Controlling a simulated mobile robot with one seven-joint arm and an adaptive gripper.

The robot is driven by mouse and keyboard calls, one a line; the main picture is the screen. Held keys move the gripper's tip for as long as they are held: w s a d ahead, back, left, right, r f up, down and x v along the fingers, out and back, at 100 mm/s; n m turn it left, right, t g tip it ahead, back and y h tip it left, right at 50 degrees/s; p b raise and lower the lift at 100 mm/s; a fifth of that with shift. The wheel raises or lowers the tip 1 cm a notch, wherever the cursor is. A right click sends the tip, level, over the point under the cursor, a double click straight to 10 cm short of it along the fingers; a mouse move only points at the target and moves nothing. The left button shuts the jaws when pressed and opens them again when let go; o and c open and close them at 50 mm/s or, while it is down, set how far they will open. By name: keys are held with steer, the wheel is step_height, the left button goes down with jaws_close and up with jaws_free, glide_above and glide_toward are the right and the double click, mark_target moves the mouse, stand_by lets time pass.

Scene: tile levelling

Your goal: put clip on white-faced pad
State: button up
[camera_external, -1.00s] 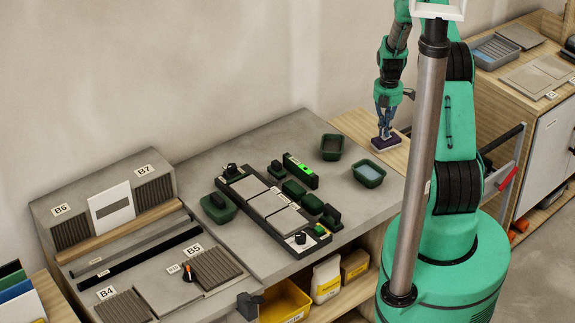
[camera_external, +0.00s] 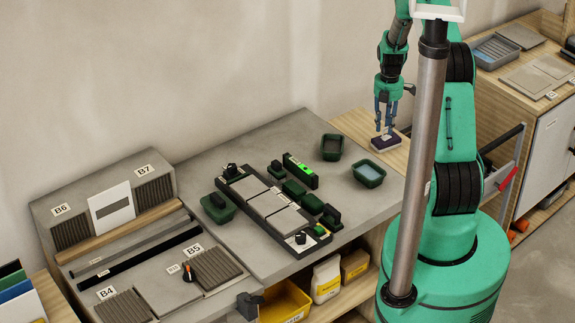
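My gripper (camera_external: 383,130) points down just above the pad. Its two blue fingers are spread apart, with nothing visible held between them. The fingertips are close to the small piece, and I cannot tell whether they touch it.
Two green tubs, one empty-looking (camera_external: 332,147) and one with pale blue contents (camera_external: 369,173), stand left of the pad. A tile frame (camera_external: 268,205) with green-black blocks and a green-lit level (camera_external: 301,170) fills the bench middle. A labelled rack (camera_external: 105,205) stands at left.

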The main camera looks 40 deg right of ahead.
mark_target(383, 138)
step_height(383, 138, up, 10)
steer(key=shift+b, duration=0.45)
stand_by(0.4)
steer(key=s+a+r+m+t, duration=0.1)
steer(key=s+a+r+m, duration=0.25)
steer(key=a+r, duration=1)
steer(key=s+a+r+m+t, duration=0.1)
steer(key=s+a+r+m, duration=0.3)
steer(key=a+r, duration=0.9)
steer(key=s+a+r+m+t, duration=0.1)
steer(key=s+a+r+m, duration=0.2)
steer(key=s+a, duration=0.2)
steer(key=s+a+r+m+t, duration=0.1)
steer(key=s+a+r+m, duration=0.3)
steer(key=s, duration=0.7)
steer(key=s+a+r+m+t, duration=0.1)
steer(key=s+a+r+m, duration=0.2)
steer(key=s+a, duration=0.3)
steer(key=s+r, duration=0.1)
steer(key=s, duration=0.1)
steer(key=shift+s+r+t, duration=0.2)
steer(key=shift+s+t, duration=0.1)
